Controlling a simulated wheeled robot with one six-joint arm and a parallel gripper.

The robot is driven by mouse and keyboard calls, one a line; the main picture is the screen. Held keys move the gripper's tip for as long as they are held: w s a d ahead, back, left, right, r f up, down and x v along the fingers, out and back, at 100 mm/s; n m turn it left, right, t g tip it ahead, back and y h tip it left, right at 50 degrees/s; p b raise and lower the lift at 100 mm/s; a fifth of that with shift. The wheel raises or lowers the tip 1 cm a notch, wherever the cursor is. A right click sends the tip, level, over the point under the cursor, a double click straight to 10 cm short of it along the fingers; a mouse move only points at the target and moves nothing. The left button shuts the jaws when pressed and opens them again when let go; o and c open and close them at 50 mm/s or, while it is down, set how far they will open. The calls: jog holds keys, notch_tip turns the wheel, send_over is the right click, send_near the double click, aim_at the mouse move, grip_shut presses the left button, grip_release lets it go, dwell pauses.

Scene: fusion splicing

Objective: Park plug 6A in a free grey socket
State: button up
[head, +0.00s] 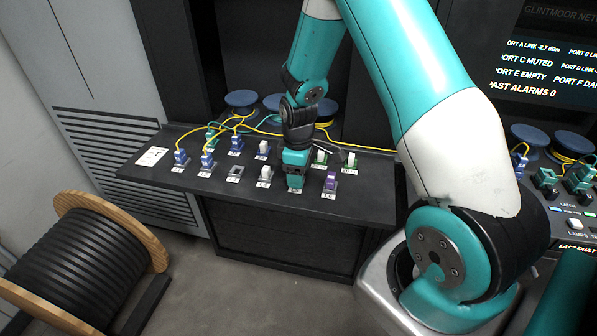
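My gripper (295,184) points down over the front row of sockets on the dark bench. The gripper hides the socket under it, and I cannot tell whether its fingers are open or shut on something. Blue plugs with yellow cables stand at the left of the bench: one at the far left (180,157), one nearer the front (207,160) and one behind (236,143). A grey socket (235,171) in the front row looks empty. The labels are too small to read, so I cannot tell which plug is 6A.
White-topped pieces (264,173) and a purple one (330,182) occupy other sockets beside my gripper. Yellow cables run behind to blue spools (241,98). A white card (152,156) lies at the bench's left end. A cable drum (85,262) stands on the floor.

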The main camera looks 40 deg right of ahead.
jog(key=shift+r, duration=0.1)
notch_tip(320, 180, up, 17)
jog(key=b, duration=0.1)
jog(key=shift+b, duration=0.35)
